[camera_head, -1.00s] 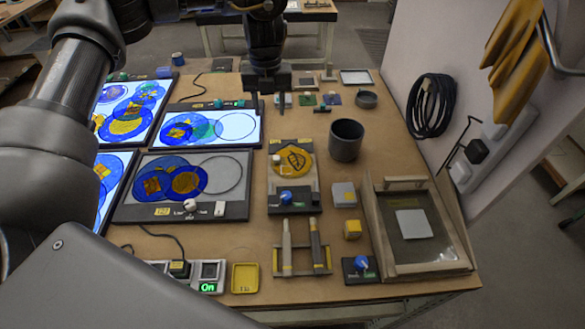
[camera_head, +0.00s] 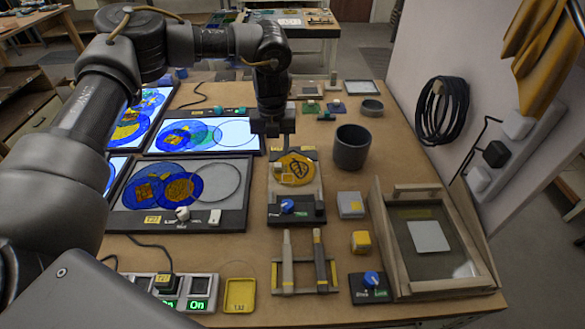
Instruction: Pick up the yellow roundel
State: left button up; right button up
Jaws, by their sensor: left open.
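The yellow roundel (camera_head: 299,171) is a round amber disc with a dark leaf-like drawing. It lies flat on a small grey stand (camera_head: 284,194) with a blue knob at its front, near the middle of the table. My left gripper (camera_head: 273,134) points down just behind and slightly left of the roundel, apart from it. Its jaws are open with nothing visible between them. A small pale knob (camera_head: 278,171) sits at the roundel's left edge. My right gripper is not in view.
Panels with blue and yellow discs stand left, the front one (camera_head: 237,217) unlit. A dark cup (camera_head: 351,147) stands behind right of the roundel. A wooden-framed glass box (camera_head: 385,232) is at right, and a two-handled rack (camera_head: 304,290) in front.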

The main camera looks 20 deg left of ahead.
aim_at(278, 164)
pick_arm(q)
jog(key=shift+f, duration=0.3)
jog(key=shift+d+f+p, duration=0.15)
jog(key=shift+f+p, duration=0.25)
jog(key=shift+f, duration=0.05)
notch_tip(278, 164, down, 4)
jog(key=shift+d+r+p, duration=0.15)
jog(key=shift+p, duration=0.45)
jog(key=shift+f, duration=0.3)
jog(key=shift+c, duration=0.3)
grip_shut()
